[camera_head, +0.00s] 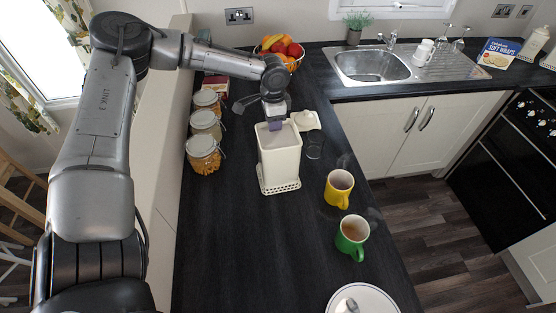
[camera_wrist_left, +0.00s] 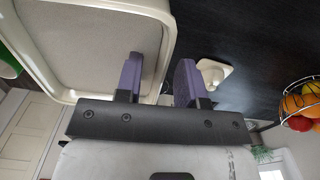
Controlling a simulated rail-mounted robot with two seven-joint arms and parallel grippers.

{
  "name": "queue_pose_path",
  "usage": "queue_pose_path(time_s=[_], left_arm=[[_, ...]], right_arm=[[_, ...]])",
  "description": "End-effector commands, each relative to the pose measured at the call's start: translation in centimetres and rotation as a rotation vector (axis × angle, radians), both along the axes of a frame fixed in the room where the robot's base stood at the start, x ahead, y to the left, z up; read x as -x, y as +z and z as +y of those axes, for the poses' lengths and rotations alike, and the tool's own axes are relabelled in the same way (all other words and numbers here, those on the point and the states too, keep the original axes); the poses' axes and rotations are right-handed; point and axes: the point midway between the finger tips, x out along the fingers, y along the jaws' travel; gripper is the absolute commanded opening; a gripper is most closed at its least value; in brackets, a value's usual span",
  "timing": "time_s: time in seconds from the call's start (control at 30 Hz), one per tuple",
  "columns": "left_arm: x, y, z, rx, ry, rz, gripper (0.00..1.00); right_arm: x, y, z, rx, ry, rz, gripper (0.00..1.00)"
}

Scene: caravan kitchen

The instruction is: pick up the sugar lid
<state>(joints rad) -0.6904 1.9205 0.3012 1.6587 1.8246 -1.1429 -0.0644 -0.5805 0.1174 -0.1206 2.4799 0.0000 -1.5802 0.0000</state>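The cream sugar canister (camera_head: 280,160) stands uncovered on the dark counter, with pale grey-brown contents; its open top fills the upper left of the wrist view (camera_wrist_left: 90,40). The sugar lid (camera_head: 305,121), cream with a knob, lies on the counter just behind and right of the canister; the wrist view shows it beyond the right finger (camera_wrist_left: 214,73). My left gripper (camera_head: 275,124) is at the canister's far rim, left of the lid. Its purple fingers (camera_wrist_left: 158,82) are apart, with no lid between them. One finger overlaps the canister's opening in the wrist view. My right gripper is not visible.
A clear glass (camera_head: 315,146) stands right of the canister. A yellow mug (camera_head: 339,187), a green mug (camera_head: 352,236) and a plate (camera_head: 340,299) are nearer. Several jars (camera_head: 204,154) line the left edge. A fruit bowl (camera_head: 294,62) is behind. The counter's near left is clear.

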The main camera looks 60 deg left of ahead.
Motion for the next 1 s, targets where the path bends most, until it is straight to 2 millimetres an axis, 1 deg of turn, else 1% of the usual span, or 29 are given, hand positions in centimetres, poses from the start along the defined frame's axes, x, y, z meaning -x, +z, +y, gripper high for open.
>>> queue_pose_path(time_s=[0.1,0.23,0.53,0.9,1.0], left_arm=[[0.0,-1.2,0.0,-0.001,0.001,0.003,0.36],[0.0,-2.0,0.0,0.000,0.001,0.000,0.36],[0.0,-2.2,0.0,-0.001,0.001,-0.001,0.36],[0.0,-2.2,0.0,-0.001,0.001,0.000,0.00],[0.0,-2.2,0.1,-0.001,0.001,-0.001,0.00]], right_arm=[[0.0,0.3,0.0,0.000,-0.001,-0.001,0.62],[0.0,0.4,0.0,0.000,-0.001,-0.001,0.62],[0.0,0.3,0.0,0.001,0.000,-0.001,0.62],[0.0,0.3,-0.1,0.004,0.002,-0.001,0.62],[0.0,0.3,-0.2,0.006,0.003,-0.001,0.62]])
